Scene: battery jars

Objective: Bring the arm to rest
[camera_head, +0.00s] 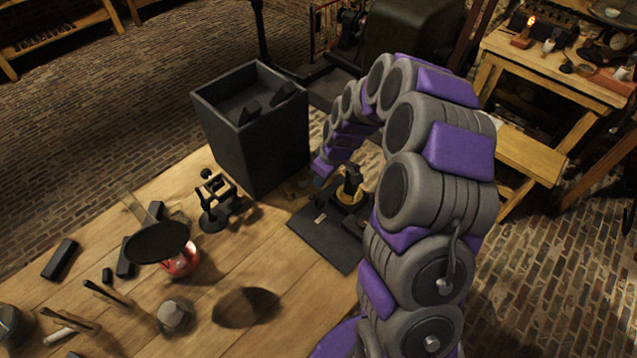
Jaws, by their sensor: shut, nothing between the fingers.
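My purple and grey arm (435,195) rises from the lower right, arches over the table's right side and bends down to the left. My gripper (319,175) is at its far end, small and dark, just right of the tall dark box (240,155). It is shut and holds nothing that I can see. It hangs near the dark flat plate (318,240), which bears a black and yellow device (350,190). The arm hides part of the plate's right side. I cannot tell the tip's exact height above the table.
The box holds dark slabs. A black clamp stand (215,200), a black disc (157,242) over a red jar (180,264), black bars (60,259) and a grey metal piece (175,315) occupy the wooden table (300,320). A side bench (550,65) stands at upper right.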

